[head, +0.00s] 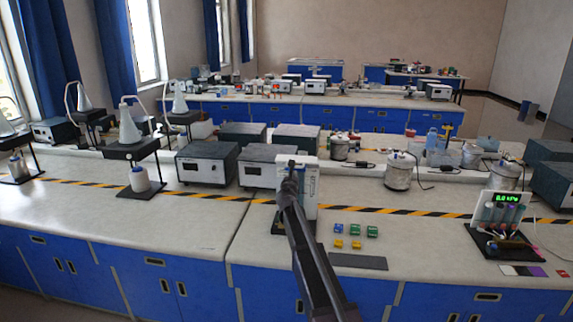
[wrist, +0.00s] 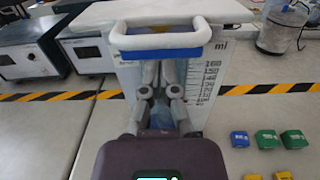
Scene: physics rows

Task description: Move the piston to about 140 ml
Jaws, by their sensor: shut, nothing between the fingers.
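The piston apparatus has a white upright board (head: 309,188) on the bench, largely behind my arm in the head view. In the wrist view, its board (wrist: 215,70) carries an ml scale with 160, 150 and lower marks. A white loop handle with a blue lower bar (wrist: 160,54) crosses the top of the board. My gripper (wrist: 160,63) is shut and empty, its fingertips at the handle's blue bar; whether they touch it I cannot tell. The fingers hide the middle of the apparatus, so the piston's level is not readable. My gripper also shows in the head view (head: 292,166).
Green, blue and yellow blocks (head: 355,230) lie right of the apparatus, near a dark grey mat (head: 358,261). Grey instrument boxes (head: 207,163) stand behind left. A green-lit display (head: 507,197) stands far right. Bench front left is clear.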

